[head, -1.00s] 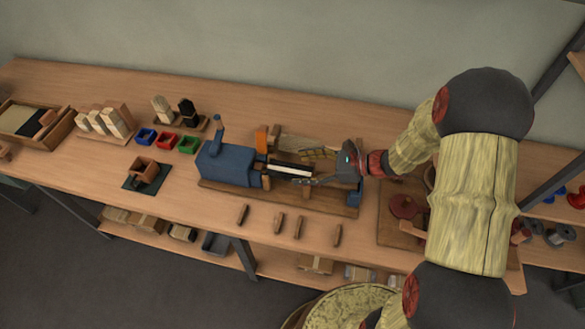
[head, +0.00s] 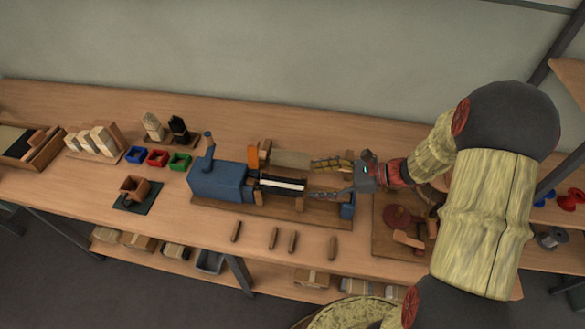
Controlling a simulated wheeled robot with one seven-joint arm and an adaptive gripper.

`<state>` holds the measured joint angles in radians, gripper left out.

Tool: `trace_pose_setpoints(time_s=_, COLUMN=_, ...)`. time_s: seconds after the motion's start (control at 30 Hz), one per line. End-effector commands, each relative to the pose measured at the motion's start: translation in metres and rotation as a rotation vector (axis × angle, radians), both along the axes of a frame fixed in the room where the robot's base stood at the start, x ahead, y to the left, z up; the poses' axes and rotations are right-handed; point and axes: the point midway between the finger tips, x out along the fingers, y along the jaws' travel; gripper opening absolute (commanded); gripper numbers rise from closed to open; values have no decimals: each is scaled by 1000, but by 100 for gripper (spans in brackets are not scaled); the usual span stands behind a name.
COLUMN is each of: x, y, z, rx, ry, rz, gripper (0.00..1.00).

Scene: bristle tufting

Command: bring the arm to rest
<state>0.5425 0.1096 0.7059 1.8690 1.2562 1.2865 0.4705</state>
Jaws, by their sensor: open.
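My gripper (head: 335,180) is over the right part of the blue tufting machine's wooden base (head: 270,217). It points left and its fingers are apart, with nothing seen between them. My arm (head: 480,195) reaches in from the right side of the picture. The blue machine (head: 217,182) stands at the left of the base, with a dark-and-white strip (head: 283,185) lying to its right, just left of my fingers. Whether the fingers touch anything on the base cannot be told.
Several short wooden pieces (head: 273,238) lie along the bench's front. Blue, red (head: 158,157) and green bins stand left of the machine. A tray with a dark red round thing (head: 397,217) lies near my arm. Bare bench top (head: 75,205) shows at the left front.

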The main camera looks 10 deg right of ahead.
Motion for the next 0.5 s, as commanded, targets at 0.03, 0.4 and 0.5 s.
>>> trace_pose_setpoints(time_s=0.03, x=0, y=0, z=0, rx=0, ry=0, rz=0, gripper=69)
trace_pose_setpoints(time_s=0.4, x=-17, y=18, z=23, rx=-114, ry=-73, rz=130, gripper=69)
trace_pose_setpoints(time_s=0.5, x=-40, y=34, z=45, rx=-246, ry=-158, rz=275, gripper=69)
